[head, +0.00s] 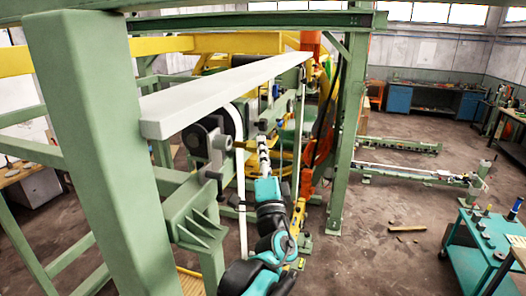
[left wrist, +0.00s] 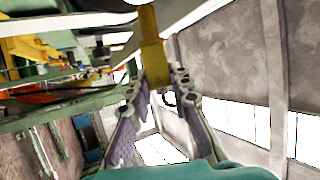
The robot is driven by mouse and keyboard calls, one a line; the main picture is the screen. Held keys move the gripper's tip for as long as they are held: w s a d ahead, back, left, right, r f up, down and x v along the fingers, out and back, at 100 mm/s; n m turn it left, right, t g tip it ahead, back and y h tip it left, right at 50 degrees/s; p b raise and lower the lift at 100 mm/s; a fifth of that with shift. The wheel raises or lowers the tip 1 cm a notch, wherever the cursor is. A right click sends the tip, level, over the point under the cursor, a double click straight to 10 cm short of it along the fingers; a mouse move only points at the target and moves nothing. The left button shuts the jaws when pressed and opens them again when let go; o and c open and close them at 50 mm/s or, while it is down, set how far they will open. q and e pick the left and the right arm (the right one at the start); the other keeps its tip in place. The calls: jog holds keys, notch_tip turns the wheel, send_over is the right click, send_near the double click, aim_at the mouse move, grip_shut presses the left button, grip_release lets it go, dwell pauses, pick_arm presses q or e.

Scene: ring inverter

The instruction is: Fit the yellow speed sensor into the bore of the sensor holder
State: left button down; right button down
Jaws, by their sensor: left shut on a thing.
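In the left wrist view the yellow speed sensor (left wrist: 151,45) stands upright between the fingers of my left gripper (left wrist: 157,84), which is shut on its lower end. The sensor's upper end reaches to the top of that view, close to pale machine parts; I cannot tell whether it touches them. In the head view my left gripper (head: 263,141) points up beside the machine frame, below the long pale beam. My right gripper is not in view.
A grey bracket with a dark roller (head: 198,141) and a white belt is left of my gripper. The pale beam (head: 225,92) runs above it. A green post (head: 347,130) stands to the right. A teal cart (head: 467,262) is at the lower right; open floor lies between.

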aim_at(245, 148)
pick_arm(q)
jog(key=shift+w+a, duration=0.2)
jog(key=shift+a, duration=0.35)
jog(key=shift+w+a, duration=0.15)
jog(key=shift+a, duration=0.35)
dwell(0.6)
jog(key=shift+w+a, duration=0.1)
jog(key=shift+a, duration=0.2)
jog(key=shift+w+a, duration=0.25)
jog(key=shift+a, duration=0.65)
jog(key=c, duration=1.3)
grip_release()
jog(key=v, duration=1.2)
